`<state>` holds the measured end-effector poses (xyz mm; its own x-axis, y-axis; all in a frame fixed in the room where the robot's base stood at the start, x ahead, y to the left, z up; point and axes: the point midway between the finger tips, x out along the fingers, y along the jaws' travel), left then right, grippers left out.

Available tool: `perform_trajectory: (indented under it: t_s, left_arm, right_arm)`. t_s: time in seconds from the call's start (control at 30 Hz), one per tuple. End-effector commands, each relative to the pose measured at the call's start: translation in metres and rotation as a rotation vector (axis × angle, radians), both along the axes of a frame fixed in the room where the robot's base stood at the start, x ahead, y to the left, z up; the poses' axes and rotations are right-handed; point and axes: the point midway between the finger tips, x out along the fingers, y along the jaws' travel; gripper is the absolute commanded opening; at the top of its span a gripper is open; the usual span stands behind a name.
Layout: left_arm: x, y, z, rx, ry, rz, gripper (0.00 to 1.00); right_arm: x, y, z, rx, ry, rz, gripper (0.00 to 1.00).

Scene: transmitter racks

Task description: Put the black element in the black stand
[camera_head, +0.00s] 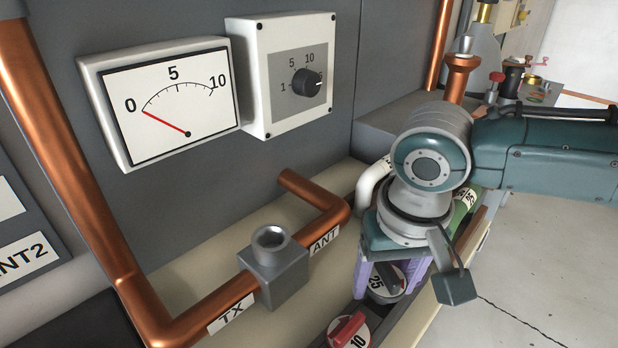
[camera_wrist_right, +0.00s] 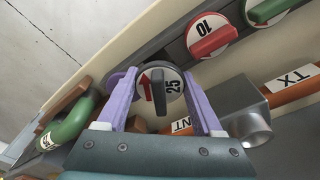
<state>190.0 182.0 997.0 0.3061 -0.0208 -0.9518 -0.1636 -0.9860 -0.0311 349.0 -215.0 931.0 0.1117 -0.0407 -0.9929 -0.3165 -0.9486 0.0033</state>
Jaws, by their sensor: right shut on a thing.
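The black element (camera_head: 391,279), a round plug with a white face marked 25 and a black handle, is between the purple fingers of my right gripper (camera_head: 389,284). In the right wrist view the element (camera_wrist_right: 159,86) sits between the fingertips of the gripper (camera_wrist_right: 161,98), which is shut on it. The black stand (camera_head: 341,306) is a dark strip along the ledge; it also shows in the wrist view (camera_wrist_right: 178,52). The element is at or just over the stand; I cannot tell whether it is seated. My left gripper is not in view.
A red element (camera_head: 348,332) marked 10 sits beside it in the stand. A green element (camera_wrist_right: 268,10) is farther along. The grey metal socket block (camera_head: 273,265) on the copper TX–ANT pipe stands close by. A meter (camera_head: 160,100) and dial box (camera_head: 283,75) are on the panel.

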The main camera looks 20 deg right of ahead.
Motion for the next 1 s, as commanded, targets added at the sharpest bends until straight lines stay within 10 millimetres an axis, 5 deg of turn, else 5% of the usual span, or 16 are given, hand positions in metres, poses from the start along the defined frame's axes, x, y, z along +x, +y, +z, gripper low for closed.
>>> perform_trajectory:
  t_s: [1.0]
  left_arm:
    - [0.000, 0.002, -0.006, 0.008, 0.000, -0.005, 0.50]
  right_arm:
    - [0.000, 0.000, -0.014, 0.001, -0.001, 0.001, 0.10]
